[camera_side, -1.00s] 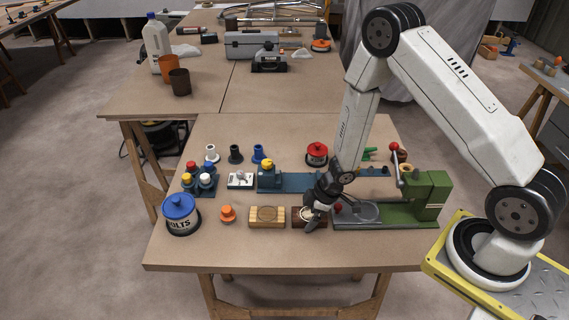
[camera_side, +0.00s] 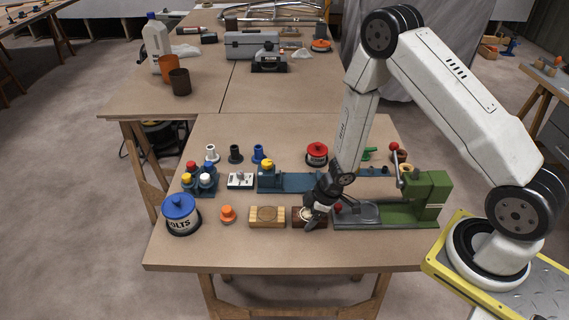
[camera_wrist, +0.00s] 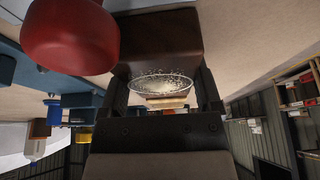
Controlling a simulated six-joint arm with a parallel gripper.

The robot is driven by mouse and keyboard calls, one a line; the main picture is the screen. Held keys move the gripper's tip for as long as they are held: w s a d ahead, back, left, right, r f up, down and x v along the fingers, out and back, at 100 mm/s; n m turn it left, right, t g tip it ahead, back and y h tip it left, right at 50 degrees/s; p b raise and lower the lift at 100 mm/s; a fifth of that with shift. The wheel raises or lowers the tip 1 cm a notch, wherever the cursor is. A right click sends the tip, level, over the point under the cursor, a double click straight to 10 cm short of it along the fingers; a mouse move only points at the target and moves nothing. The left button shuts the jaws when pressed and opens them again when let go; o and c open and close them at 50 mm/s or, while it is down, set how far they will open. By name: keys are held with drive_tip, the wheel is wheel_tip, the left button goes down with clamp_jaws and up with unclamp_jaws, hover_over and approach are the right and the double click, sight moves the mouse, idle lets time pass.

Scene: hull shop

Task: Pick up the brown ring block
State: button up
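The brown ring block (camera_side: 297,213) is a dark block with a pale ring on top, on the near table right of the light wood block (camera_side: 267,217). My gripper (camera_side: 310,221) is low at this block and hides much of it. In the wrist view the dark block (camera_wrist: 160,45) lies between my fingers (camera_wrist: 160,95), with its round ring top (camera_wrist: 160,86) visible. The fingers are spread, one on each side of the block. I cannot tell whether they touch it.
A green machine (camera_side: 427,195) with a lever stands close on the right. A red rounded thing (camera_wrist: 70,38) is near in the wrist view. A blue-grey device (camera_side: 290,183) lies behind. An orange knob (camera_side: 227,213) and a blue-lidded bolts tin (camera_side: 181,214) stand left. The front table strip is clear.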

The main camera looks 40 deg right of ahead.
sight(309, 213)
drive_tip(key=shift+c, duration=0.8)
drive_tip(key=shift+r, duration=0.15)
wheel_tip(309, 213, up, 18)
idle(0.7)
drive_tip(key=shift+r, duration=0.1)
drive_tip(key=shift+w, duration=0.1)
idle(0.5)
